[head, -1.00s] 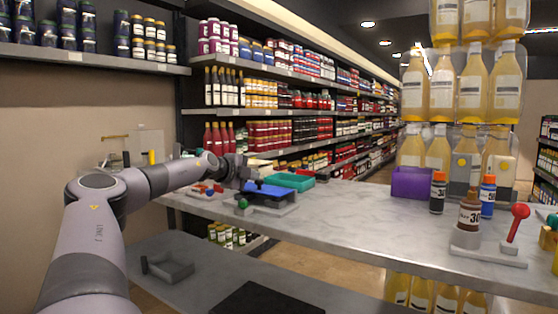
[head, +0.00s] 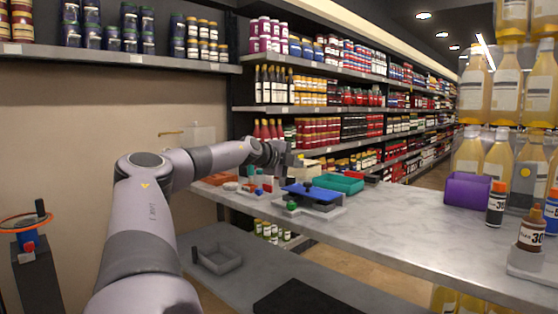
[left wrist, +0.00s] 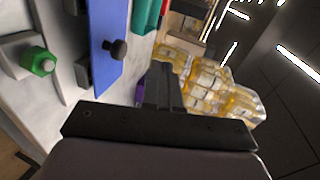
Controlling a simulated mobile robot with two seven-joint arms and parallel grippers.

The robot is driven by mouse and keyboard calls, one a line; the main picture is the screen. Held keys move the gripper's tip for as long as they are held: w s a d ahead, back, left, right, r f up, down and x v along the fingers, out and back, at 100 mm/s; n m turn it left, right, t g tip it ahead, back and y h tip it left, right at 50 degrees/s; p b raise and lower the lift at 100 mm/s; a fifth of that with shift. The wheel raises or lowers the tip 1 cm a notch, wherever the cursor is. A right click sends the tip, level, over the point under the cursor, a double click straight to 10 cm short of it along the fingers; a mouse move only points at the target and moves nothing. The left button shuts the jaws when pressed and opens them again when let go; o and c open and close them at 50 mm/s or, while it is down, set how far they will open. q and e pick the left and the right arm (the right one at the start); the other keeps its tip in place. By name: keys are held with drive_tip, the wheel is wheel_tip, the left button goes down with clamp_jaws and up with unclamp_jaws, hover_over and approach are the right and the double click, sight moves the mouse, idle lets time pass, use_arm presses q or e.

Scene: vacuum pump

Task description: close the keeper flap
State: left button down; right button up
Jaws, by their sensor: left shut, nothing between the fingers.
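A blue flap (head: 325,194) with a small black knob (head: 307,187) sits on a grey fixture on the marble counter. It looks roughly flat, but I cannot tell whether it is fully closed. The fixture has a green button (head: 291,205) at its front left. In the left wrist view the blue flap (left wrist: 103,70), its black knob (left wrist: 115,49) and the green button (left wrist: 38,62) show at the left. My left gripper (head: 297,161) is just behind and above the flap. Its dark fingers (left wrist: 161,85) are together and empty, apart from the knob. My right gripper is not in view.
A teal tray (head: 345,184) stands behind the fixture. A purple bin (head: 467,191) and bottles (head: 496,203) stand at the right. The counter between them is clear. A lower shelf holds a grey open box (head: 217,259).

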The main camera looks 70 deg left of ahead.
use_arm(q)
drive_tip(key=b+v, duration=0.1)
drive_tip(key=v, duration=0.6)
drive_tip(key=shift+s+r, duration=0.15)
drive_tip(key=shift+r, duration=0.05)
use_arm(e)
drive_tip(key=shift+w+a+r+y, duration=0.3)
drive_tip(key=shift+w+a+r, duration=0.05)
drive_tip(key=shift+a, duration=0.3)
use_arm(q)
drive_tip(key=shift+d, duration=0.15)
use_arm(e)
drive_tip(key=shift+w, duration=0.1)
